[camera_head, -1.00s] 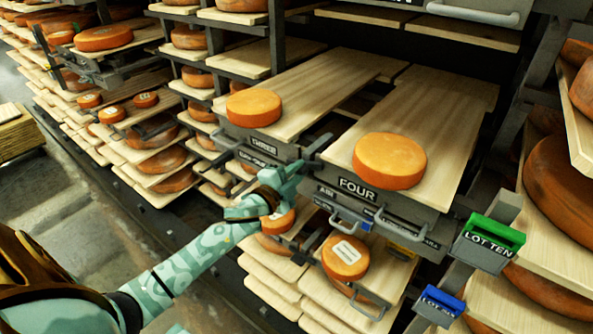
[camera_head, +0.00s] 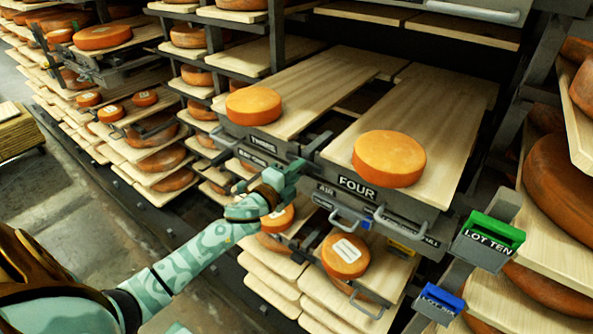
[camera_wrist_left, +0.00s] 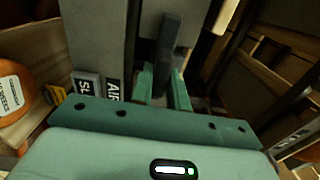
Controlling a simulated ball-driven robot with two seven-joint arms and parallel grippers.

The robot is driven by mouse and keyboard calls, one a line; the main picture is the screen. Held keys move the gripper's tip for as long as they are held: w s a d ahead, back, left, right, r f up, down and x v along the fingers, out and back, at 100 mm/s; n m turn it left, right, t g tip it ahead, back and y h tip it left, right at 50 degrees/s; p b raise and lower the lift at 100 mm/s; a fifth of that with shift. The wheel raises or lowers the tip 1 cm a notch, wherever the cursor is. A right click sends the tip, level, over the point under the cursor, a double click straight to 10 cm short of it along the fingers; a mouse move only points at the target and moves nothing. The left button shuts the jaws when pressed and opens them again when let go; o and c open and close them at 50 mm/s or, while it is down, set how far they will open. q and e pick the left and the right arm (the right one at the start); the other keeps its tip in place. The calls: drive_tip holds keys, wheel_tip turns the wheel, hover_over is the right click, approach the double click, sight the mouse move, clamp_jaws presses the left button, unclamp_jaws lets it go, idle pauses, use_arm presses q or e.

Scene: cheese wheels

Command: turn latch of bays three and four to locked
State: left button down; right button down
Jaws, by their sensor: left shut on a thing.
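The drawer marked THREE (camera_head: 264,145) and the drawer marked FOUR (camera_head: 362,192) stand side by side, each under a wooden board. A dark latch handle (camera_head: 319,144) sticks up slantwise at the gap between them. My left gripper (camera_head: 292,172) is at that gap, in front of the latch. In the left wrist view, its two green fingers (camera_wrist_left: 164,88) are shut on the dark latch bar (camera_wrist_left: 168,42), which rises between them. The fingers partly hide the latch, and I cannot tell which end of its turn it is at. My right gripper is not in view.
An orange cheese wheel (camera_head: 253,105) sits on the left board and another (camera_head: 389,158) on the right board. A handle (camera_head: 349,220) juts out below. A green LOT TEN holder (camera_head: 490,240) and a blue one (camera_head: 440,300) stick out at right. The aisle floor (camera_head: 75,220) is clear.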

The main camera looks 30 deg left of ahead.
use_arm(q)
drive_tip(key=c, duration=1.4)
unclamp_jaws()
drive_tip(key=shift+o, duration=0.2)
drive_tip(key=s+a+b, duration=0.1)
drive_tip(key=s, duration=1.5)
drive_tip(key=shift+s, duration=0.15)
drive_tip(key=shift+a, duration=0.1)
